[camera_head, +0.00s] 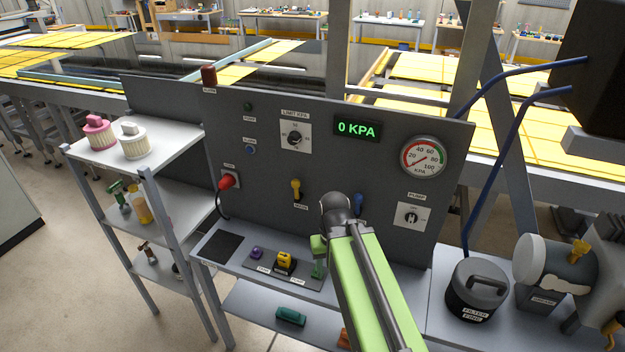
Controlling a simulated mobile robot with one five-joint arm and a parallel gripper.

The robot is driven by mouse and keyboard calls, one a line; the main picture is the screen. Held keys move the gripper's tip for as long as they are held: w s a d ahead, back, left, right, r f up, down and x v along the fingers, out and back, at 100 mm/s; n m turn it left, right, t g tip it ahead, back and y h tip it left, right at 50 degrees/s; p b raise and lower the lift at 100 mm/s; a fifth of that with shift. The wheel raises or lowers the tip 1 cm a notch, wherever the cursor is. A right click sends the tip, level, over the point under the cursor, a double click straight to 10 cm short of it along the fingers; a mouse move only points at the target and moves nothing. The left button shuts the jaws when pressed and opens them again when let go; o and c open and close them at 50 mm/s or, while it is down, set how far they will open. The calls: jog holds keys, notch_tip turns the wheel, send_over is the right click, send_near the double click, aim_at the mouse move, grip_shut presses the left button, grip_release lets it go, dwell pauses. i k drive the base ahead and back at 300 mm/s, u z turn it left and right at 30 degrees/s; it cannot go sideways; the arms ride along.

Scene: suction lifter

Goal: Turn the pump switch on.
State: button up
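The pump switch (410,216) is a dark rotary knob on a white plate at the right of the grey control panel (270,175), below the pressure gauge. A "PUMP" label sits above it. Its handle looks upright, toward the top marking that seems to read OFF. The digital display (357,129) reads 0 KPA. The round gauge (423,157) has its needle near the low end. My green arm rises from the bottom, left of the switch and apart from it in the picture.
A yellow lever (296,189) and a blue lever (359,205) are on the panel, with a red plug (228,181) at left. Small coloured parts lie on the bench below. A black filter canister (477,290) and a motor unit (555,265) stand at right. A shelf (160,151) stands left.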

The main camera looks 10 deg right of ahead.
aim_at(411, 217)
jog(key=z, duration=0.45)
jog(key=k, duration=0.95)
jog(key=u, duration=0.7)
jog(key=i, duration=1)
